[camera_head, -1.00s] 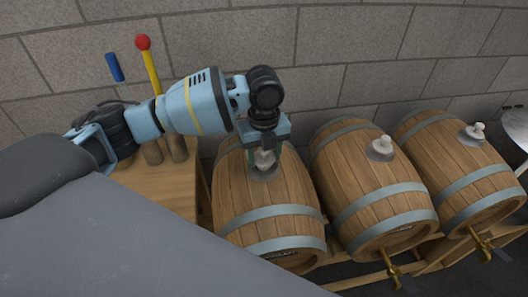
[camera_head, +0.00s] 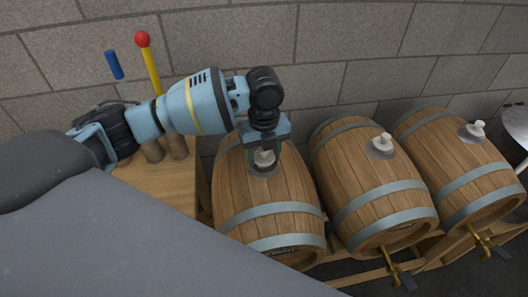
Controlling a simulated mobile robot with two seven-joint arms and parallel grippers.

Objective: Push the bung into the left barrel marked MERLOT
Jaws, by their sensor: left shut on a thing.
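The left barrel (camera_head: 268,205) lies on its side on a wooden rack, with dark lettering on its front end too small to read. A pale bung (camera_head: 264,157) stands at the grey bung-hole plate (camera_head: 264,172) on top of this barrel. My left gripper (camera_head: 264,154) points down from above and is shut on the bung. The fingers partly hide the bung, and I cannot tell how deep it sits. My right gripper is not in view.
The middle barrel (camera_head: 365,190) and right barrel (camera_head: 450,165) lie alongside, each with a bung on top and a brass tap in front. A wooden bench (camera_head: 165,187) at left holds a red-topped yellow tool (camera_head: 150,65) and a blue-handled one (camera_head: 114,65). A stone wall stands behind.

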